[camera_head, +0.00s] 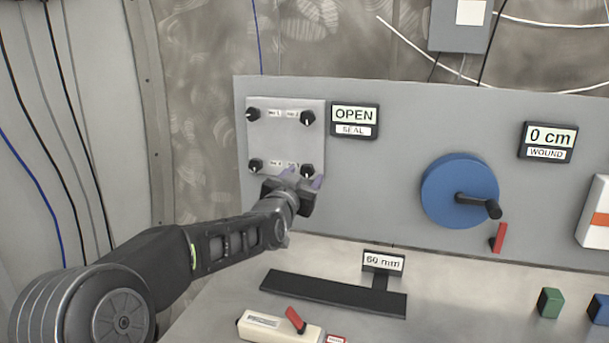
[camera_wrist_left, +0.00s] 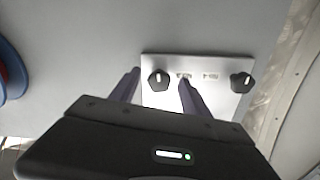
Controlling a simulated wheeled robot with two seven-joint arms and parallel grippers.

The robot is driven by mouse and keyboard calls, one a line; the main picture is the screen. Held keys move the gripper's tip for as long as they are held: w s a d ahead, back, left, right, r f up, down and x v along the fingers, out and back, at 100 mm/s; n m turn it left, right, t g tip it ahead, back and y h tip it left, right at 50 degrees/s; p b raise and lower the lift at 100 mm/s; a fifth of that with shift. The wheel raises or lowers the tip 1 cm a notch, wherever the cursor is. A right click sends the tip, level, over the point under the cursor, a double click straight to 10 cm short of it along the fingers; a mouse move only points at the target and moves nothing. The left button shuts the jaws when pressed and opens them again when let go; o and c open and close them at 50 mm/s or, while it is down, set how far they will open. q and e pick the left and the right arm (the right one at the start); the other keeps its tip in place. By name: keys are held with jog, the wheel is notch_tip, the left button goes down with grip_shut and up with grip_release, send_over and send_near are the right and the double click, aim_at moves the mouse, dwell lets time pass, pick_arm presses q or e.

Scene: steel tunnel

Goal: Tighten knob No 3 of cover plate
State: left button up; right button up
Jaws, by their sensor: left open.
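The light grey cover plate (camera_head: 286,137) is on the upright panel, with black knobs at its corners; it shows upside down in the left wrist view (camera_wrist_left: 205,100). My left gripper (camera_head: 304,180) is at the plate's lower right corner, open. The lower right knob (camera_head: 308,170) is just above its fingers. In the left wrist view this knob (camera_wrist_left: 159,81) lies between the two finger tips, apart from both as seen here; how deep it sits between them I cannot tell. The other lower knob (camera_wrist_left: 241,82) is outside the fingers. The small number labels are too blurred to read surely.
An OPEN/SEAL sign (camera_head: 354,120) is right of the plate. A blue crank wheel (camera_head: 459,191) and a 0 cm sign (camera_head: 548,141) are farther right.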

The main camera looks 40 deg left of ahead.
pick_arm(q)
jog(key=shift+w+a, duration=0.2)
jog(key=shift+w, duration=0.25)
jog(key=shift+c, duration=0.3)
grip_shut()
